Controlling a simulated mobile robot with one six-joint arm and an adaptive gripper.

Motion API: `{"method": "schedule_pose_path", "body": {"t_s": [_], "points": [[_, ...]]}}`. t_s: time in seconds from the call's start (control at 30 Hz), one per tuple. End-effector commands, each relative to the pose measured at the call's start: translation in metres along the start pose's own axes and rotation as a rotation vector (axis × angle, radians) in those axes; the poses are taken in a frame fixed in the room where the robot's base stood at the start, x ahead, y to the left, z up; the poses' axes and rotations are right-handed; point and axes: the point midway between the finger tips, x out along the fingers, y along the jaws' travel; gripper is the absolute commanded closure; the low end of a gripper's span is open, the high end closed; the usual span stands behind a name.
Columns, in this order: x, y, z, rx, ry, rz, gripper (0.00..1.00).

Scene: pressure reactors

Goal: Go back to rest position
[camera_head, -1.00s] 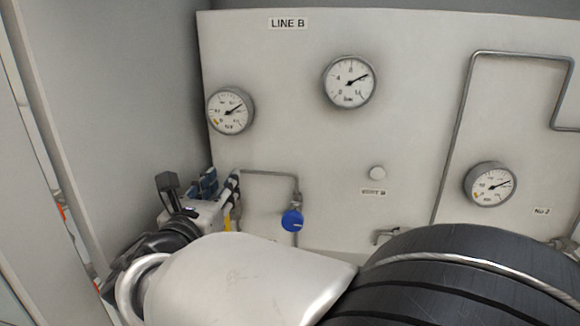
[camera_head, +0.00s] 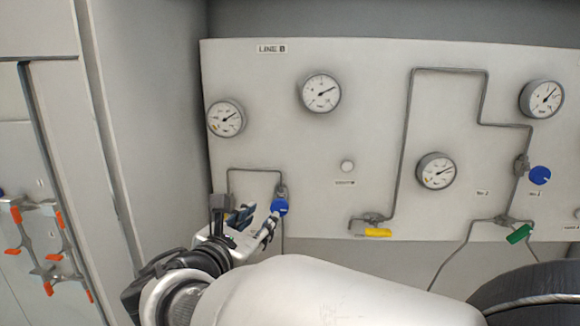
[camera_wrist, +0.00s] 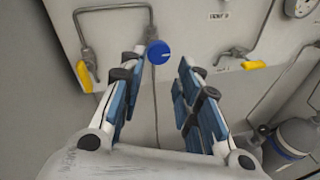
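My gripper (camera_head: 248,216) is in front of the lower left of the white LINE B panel (camera_head: 270,140), close to a round blue knob (camera_head: 280,207). In the wrist view my gripper (camera_wrist: 162,70) has its two blue-padded fingers spread apart with nothing between them. The blue knob (camera_wrist: 158,53) appears beyond the fingertips there, apart from the pads. In the head view part of the gripper is dark and small, and my arm covers the lower middle of the picture.
The panel carries several gauges, such as one at the upper middle (camera_head: 320,92), and thin pipes. A yellow-handled valve (camera_head: 378,232), a green handle (camera_head: 519,234) and another blue knob (camera_head: 540,175) are to the right. Orange-handled clamps (camera_head: 52,255) hang at the left. A gas cylinder (camera_wrist: 290,142) shows at the wrist view's right.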

Motion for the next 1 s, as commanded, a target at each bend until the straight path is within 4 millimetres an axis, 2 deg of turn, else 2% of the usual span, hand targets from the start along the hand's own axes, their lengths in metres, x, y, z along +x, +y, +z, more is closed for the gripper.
{"method": "schedule_pose_path", "body": {"t_s": [0.03,0.17,0.27,0.3,0.4,0.5,0.53,0.63,0.7,0.8,0.9,1.0], "points": [[0.004,-0.021,0.001,0.054,0.018,-0.044,0.69],[0.009,-0.085,-0.004,0.235,0.080,-0.187,0.69],[0.005,-0.150,-0.014,0.446,0.133,-0.345,0.69],[0.000,-0.180,-0.021,0.554,0.153,-0.421,0.69],[-0.025,-0.249,-0.047,0.861,0.195,-0.622,0.69],[-0.063,-0.305,-0.083,1.225,0.215,-0.836,0.69],[-0.076,-0.317,-0.095,1.338,0.217,-0.897,0.69],[-0.114,-0.338,-0.130,1.697,0.209,-1.074,0.69],[-0.134,-0.342,-0.150,1.918,0.198,-1.171,0.69],[-0.154,-0.340,-0.169,2.164,0.183,-1.270,0.69],[-0.164,-0.335,-0.178,2.317,0.173,-1.326,0.69],[-0.167,-0.331,-0.181,2.384,0.171,-1.350,0.69]]}}
